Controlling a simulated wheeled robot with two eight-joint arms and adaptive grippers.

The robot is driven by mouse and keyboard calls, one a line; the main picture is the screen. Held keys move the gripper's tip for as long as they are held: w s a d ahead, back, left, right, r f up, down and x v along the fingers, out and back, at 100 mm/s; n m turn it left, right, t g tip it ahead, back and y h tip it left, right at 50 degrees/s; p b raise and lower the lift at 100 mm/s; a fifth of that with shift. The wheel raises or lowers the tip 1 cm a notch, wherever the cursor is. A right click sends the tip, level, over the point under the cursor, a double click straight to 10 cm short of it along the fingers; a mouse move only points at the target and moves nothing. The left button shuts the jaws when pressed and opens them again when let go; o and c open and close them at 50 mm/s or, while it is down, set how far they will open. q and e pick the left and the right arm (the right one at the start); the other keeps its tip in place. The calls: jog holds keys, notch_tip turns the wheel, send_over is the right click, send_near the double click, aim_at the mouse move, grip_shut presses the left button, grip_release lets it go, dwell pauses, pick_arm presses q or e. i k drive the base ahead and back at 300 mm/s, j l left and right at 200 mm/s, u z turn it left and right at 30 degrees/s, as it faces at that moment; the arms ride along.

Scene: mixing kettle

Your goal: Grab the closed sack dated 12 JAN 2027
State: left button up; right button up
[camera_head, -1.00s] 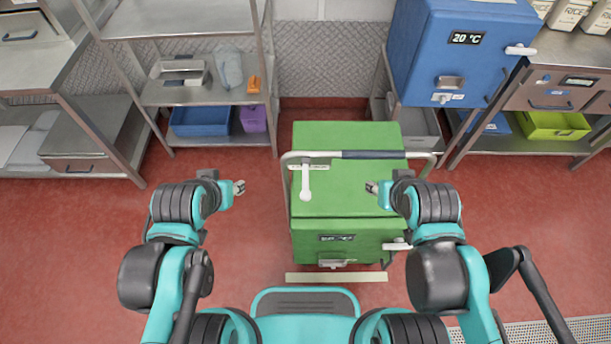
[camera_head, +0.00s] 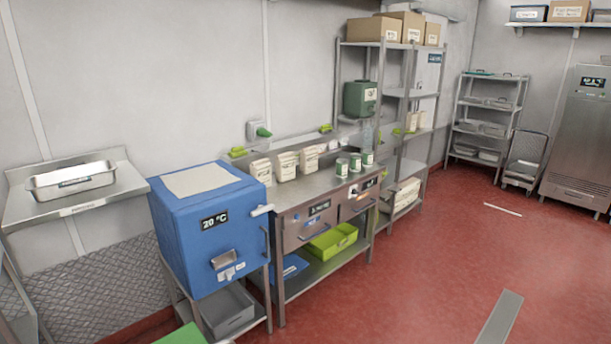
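Several small pale sacks stand upright on the steel counter (camera_head: 335,185) to the right of the blue box: a left one (camera_head: 261,171), a middle one (camera_head: 286,166) and a right one (camera_head: 309,158). More pale sacks (camera_head: 404,196) lie on a low shelf of the rack further right. Their print is too small to read, so I cannot tell which is dated 12 JAN 2027 or which are closed. Neither of my grippers is in view.
The blue box (camera_head: 205,250) showing 20 °C stands left of the counter. Green-labelled tins (camera_head: 342,167) stand beside the sacks. A lime tray (camera_head: 332,240) sits below. Red floor (camera_head: 430,270) is open at right, with a grey strip (camera_head: 500,316) on it.

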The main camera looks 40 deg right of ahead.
aim_at(285, 168)
jog(key=l+z, duration=0.25)
jog(key=l, duration=2.25)
jog(key=i+l+z, duration=0.15)
jog(key=i+l, duration=0.7)
jog(key=l, duration=0.15)
jog(key=i+l, duration=0.1)
jog(key=i, duration=0.3)
jog(key=i+l, duration=0.1)
jog(key=i, duration=0.25)
jog(key=z, duration=0.05)
